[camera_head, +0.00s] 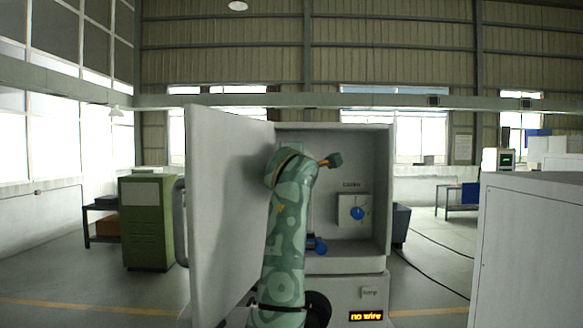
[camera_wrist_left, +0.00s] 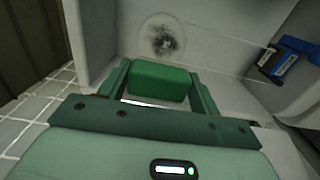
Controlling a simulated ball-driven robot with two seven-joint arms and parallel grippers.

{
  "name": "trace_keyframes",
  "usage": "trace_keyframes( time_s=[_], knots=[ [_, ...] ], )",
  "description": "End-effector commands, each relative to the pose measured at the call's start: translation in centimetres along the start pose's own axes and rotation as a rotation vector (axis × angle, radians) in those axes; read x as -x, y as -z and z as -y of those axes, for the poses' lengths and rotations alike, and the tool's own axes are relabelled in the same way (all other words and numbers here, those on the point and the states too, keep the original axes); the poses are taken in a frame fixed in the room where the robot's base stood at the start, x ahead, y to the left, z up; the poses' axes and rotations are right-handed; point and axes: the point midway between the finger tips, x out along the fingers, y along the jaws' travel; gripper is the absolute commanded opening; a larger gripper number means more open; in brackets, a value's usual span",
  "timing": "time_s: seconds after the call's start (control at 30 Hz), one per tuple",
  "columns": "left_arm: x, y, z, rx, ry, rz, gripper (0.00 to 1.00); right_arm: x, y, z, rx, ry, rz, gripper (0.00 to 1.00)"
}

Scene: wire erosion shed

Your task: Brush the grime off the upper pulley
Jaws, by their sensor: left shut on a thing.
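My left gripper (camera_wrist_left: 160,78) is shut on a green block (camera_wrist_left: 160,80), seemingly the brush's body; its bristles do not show. Beyond it in the wrist view is a pale round pulley (camera_wrist_left: 151,31) with a dark smudge of grime (camera_wrist_left: 165,42) at its middle. The block appears just short of the pulley; whether they touch I cannot tell. In the head view my patterned green left arm reaches into the open machine (camera_head: 350,133) and hides the pulley.
The machine's open door (camera_head: 225,200) stands close left of my arm. Inside are a panel with a blue knob (camera_head: 357,213) and a blue item (camera_head: 318,246), perhaps the blue-black one in the wrist view (camera_wrist_left: 277,63). A display (camera_head: 366,316) reads "no wire". A white cabinet (camera_head: 530,250) stands right.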

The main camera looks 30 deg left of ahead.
Motion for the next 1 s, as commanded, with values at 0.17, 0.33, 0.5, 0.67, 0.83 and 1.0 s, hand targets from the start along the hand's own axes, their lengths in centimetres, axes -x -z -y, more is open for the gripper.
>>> trace_keyframes(
  time_s=[0.17, 0.33, 0.5, 0.67, 0.83, 1.0],
  knots=[
    [0.0, 0.0, 0.0, 0.0, 0.0, 0.0, 0.45, 0.0, 0.0, -0.1, 0.001, -0.002, 0.001, 0.0],
    [-0.3, 0.0, 0.0, 0.0, 0.0, 0.0, 0.45, 0.0, -0.1, -0.1, 0.001, -0.002, 0.001, 0.0],
    [-0.7, 0.0, -0.1, 0.0, 0.0, -0.001, 0.45, 0.0, -0.1, -0.1, 0.001, -0.002, 0.0, 0.0],
    [-1.0, 0.0, -0.1, 0.0, 0.0, -0.001, 0.45, 0.0, -0.1, -0.1, 0.001, -0.002, 0.001, 0.0],
    [-1.4, 0.0, -0.1, -0.001, 0.0, -0.001, 0.45, 0.0, -0.1, -0.1, 0.001, -0.001, 0.001, 0.0],
    [-1.7, 0.0, 0.0, 0.0, 0.0, 0.0, 0.45, 0.0, -0.1, -0.1, 0.001, -0.001, 0.001, 0.0]
  ],
)
